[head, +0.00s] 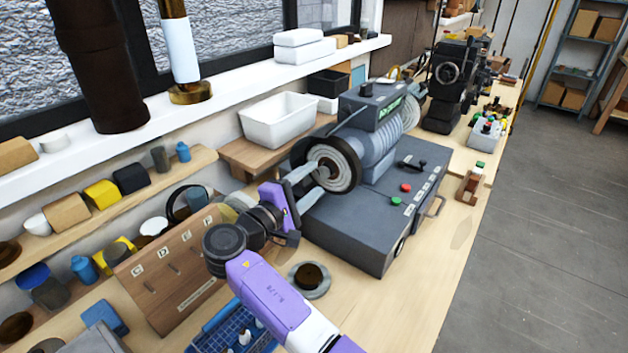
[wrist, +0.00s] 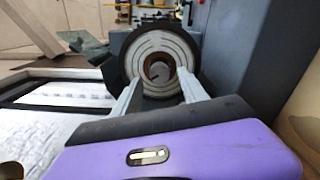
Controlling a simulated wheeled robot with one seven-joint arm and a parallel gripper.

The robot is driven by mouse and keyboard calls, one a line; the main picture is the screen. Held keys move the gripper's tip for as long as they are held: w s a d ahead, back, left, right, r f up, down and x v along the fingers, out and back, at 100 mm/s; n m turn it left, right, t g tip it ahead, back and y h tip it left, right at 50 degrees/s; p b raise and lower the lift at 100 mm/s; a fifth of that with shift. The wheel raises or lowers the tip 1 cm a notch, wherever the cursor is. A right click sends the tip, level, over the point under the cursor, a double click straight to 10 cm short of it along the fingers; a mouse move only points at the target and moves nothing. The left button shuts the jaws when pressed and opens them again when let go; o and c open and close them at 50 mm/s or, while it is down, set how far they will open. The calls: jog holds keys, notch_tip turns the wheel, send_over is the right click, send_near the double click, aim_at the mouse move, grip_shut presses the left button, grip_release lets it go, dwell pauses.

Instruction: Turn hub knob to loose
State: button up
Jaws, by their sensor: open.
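The hub (head: 345,160) is a round dark-rimmed disc with pale rings on the left end of the grey machine's ribbed body (head: 375,140). In the wrist view the hub (wrist: 150,48) faces me, with a brown ring and a slotted centre (wrist: 159,73) that looks like the knob. My gripper (head: 312,181) is open in front of the hub. In the wrist view my gripper's fingers (wrist: 160,90) point at the hub, one on each side of the centre. I cannot tell whether the fingertips touch it. I cannot read any loose mark.
The machine's base (head: 365,225) has a green button (head: 396,202), a red button (head: 405,187) and a black lever. A white bin (head: 277,125) stands behind.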

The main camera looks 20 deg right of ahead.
jog(key=b+v, duration=0.1)
jog(key=v, duration=0.5)
jog(key=shift+s, duration=0.15)
